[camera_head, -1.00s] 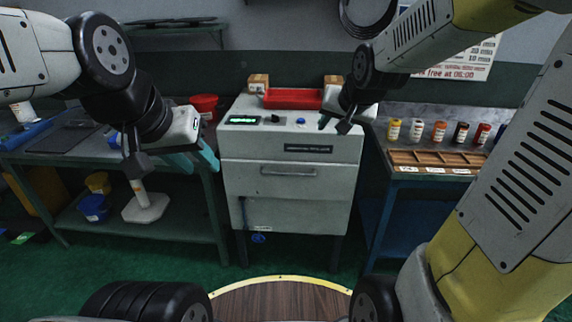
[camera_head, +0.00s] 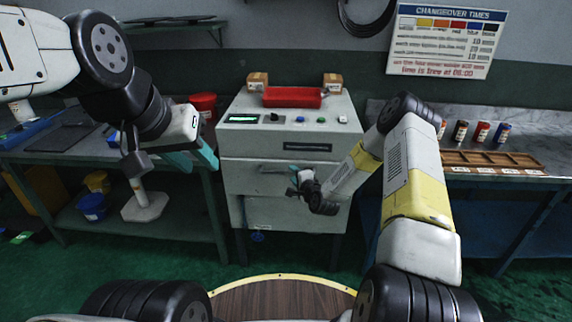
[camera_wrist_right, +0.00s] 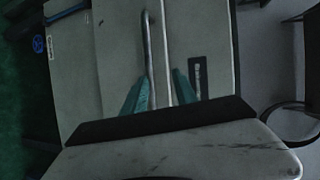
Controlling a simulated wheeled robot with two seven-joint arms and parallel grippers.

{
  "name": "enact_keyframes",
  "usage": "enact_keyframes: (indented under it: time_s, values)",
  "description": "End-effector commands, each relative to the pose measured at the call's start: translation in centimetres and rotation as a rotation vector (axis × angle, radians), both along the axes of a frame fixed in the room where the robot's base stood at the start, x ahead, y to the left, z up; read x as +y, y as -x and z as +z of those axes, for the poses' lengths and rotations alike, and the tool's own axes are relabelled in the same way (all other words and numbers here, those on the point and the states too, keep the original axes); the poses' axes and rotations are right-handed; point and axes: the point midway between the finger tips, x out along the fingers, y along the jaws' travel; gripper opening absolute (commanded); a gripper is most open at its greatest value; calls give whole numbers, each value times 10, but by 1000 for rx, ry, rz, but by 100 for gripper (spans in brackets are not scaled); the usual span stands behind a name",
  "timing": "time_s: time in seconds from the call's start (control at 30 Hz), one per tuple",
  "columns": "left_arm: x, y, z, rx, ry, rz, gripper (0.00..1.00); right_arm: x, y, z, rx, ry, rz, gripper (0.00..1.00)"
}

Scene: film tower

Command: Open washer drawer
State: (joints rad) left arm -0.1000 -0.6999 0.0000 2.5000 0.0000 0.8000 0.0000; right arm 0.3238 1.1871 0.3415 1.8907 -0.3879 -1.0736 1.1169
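The washer (camera_head: 290,105) is a pale grey cabinet in the middle of the head view. Its drawer front (camera_head: 240,178) looks flush with the body. A horizontal bar handle (camera_head: 272,169) crosses it, its right part hidden by my right gripper. My right gripper (camera_head: 292,180) is at the handle's right end. In the right wrist view the handle (camera_wrist_right: 148,45) runs down towards the two teal fingers of this gripper (camera_wrist_right: 161,82), which are apart; I cannot tell whether the bar lies between them. My left gripper (camera_head: 202,166) hangs left of the washer, fingers apart and empty.
A red tray (camera_head: 292,97) and small boxes stand on the washer top, behind buttons and a display. A bench (camera_head: 110,157) stands left, with blue and yellow buckets below. A right bench holds a wooden compartment tray (camera_head: 490,160) and several jars. Green floor is open in front.

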Motion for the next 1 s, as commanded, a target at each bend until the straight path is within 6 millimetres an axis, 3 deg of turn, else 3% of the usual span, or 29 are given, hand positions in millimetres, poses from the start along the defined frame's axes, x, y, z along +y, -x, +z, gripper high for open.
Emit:
enact_keyframes:
  time_s: [0.1,0.27,0.7,1.0]
  values:
    - [0,0,0,0,0,0,36,1,4,-20,-11,-82,-39,34]
    - [0,0,0,0,0,0,36,3,1,-27,-21,-116,-55,34]
    - [0,0,0,0,0,0,36,21,-58,-38,-20,-114,-54,34]
    - [0,0,0,0,0,0,36,24,-68,-40,-19,-113,-54,34]
